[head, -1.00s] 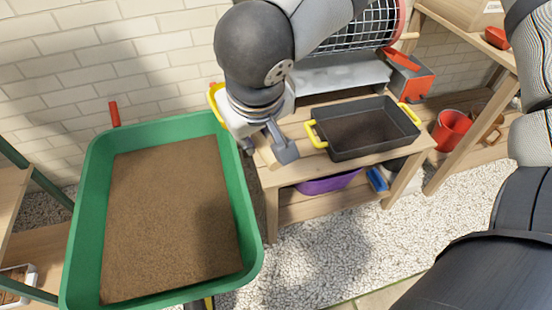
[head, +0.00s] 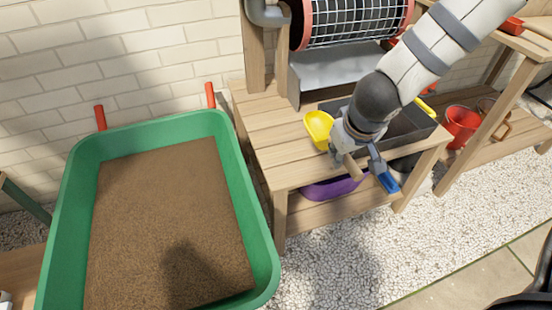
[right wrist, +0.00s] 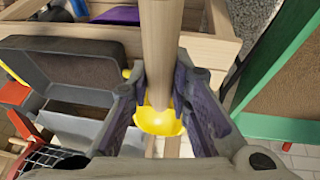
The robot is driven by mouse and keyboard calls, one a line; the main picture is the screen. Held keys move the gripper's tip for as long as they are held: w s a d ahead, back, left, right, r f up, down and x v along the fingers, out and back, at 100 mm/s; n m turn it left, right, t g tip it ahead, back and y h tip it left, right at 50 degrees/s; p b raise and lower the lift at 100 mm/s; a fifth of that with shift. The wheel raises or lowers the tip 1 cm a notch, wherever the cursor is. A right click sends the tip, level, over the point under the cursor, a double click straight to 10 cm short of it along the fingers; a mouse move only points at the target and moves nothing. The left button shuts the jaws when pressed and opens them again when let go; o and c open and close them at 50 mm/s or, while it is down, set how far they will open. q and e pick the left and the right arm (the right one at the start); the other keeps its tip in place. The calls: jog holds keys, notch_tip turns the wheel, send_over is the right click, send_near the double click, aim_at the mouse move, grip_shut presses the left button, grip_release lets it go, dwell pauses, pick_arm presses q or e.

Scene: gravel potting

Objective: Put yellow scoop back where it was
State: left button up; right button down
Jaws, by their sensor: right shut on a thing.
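The yellow scoop (head: 319,127) is over the wooden bench, just left of the dark tray. Its wooden handle (head: 352,166) points toward the bench's front edge. My right gripper (head: 362,157) is shut on the handle. In the right wrist view the handle (right wrist: 160,50) runs between the two fingers (right wrist: 158,105), with the yellow scoop bowl (right wrist: 160,121) beyond them. Whether the scoop touches the bench cannot be told. My left gripper is not in view.
A dark tray (head: 408,125) with yellow handles stands on the bench (head: 270,140), partly hidden by my arm. A green wheelbarrow (head: 262,255) of soil is left. A mesh drum (head: 355,22) is behind. A purple bowl (head: 332,188) and blue item (head: 388,182) are below.

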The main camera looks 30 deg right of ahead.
jog(key=w+a+f+b, duration=0.1)
jog(key=w+f, duration=0.2)
jog(key=w, duration=0.1)
jog(key=w+a+f+b, duration=0.2)
jog(key=w+f, duration=0.1)
jog(key=w, duration=0.1)
jog(key=w+a+f+b, duration=0.2)
jog(key=w+f, duration=0.1)
jog(key=w, duration=0.1)
jog(key=shift+f, duration=0.1)
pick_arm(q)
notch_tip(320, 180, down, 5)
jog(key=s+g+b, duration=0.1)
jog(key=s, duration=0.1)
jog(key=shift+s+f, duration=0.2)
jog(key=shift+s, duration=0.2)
pick_arm(e)
jog(key=shift+w+a+f, duration=0.1)
jog(key=shift+w+f, duration=0.1)
jog(key=shift+f, duration=0.7)
jog(key=shift+w+f, duration=0.15)
jog(key=shift+f, duration=0.7)
jog(key=shift+f, duration=0.15)
jog(key=c, duration=1.5)
grip_release()
